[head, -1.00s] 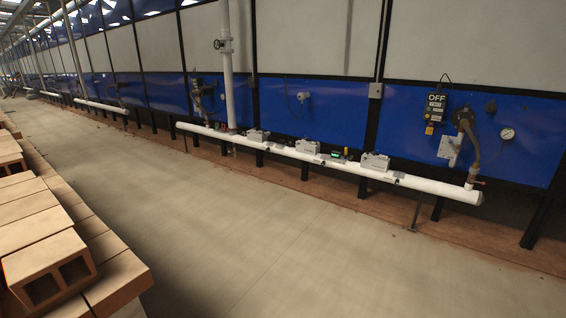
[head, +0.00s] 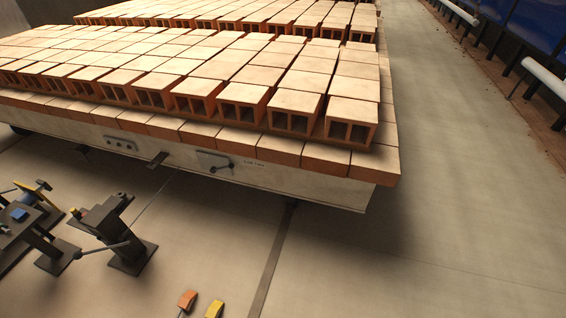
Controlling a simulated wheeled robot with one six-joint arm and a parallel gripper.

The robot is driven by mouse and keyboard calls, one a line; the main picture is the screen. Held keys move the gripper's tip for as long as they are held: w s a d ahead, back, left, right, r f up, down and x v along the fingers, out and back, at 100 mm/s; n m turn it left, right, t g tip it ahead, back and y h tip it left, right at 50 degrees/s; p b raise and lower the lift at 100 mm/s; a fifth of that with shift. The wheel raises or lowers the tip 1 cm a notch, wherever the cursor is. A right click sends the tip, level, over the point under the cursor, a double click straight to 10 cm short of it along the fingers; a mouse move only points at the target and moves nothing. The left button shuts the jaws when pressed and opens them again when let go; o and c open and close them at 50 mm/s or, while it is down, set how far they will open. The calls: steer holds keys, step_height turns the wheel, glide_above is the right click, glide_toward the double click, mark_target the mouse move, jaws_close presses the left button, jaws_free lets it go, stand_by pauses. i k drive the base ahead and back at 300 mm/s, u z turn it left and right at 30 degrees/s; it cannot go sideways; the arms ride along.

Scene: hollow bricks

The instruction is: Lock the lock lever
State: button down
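Two lever-like parts show in the head view; I cannot tell which is the lock lever. One is a small dark lever (head: 222,168) with a round knob, on a plate on the pale side of the brick car (head: 290,184). The other is a thin rod lever (head: 104,248) with a ball end. It sticks out to the left from a dark post (head: 128,258) on the floor at the lower left.
Rows of hollow bricks (head: 245,93) cover the car. An orange block (head: 187,300) and a yellow block (head: 214,309) show at the bottom. The floor (head: 440,235) at right is clear.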

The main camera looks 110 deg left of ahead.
mark_target(213, 170)
steer(key=z, duration=2.5)
steer(key=k, duration=2.5)
steer(key=z, duration=2.9)
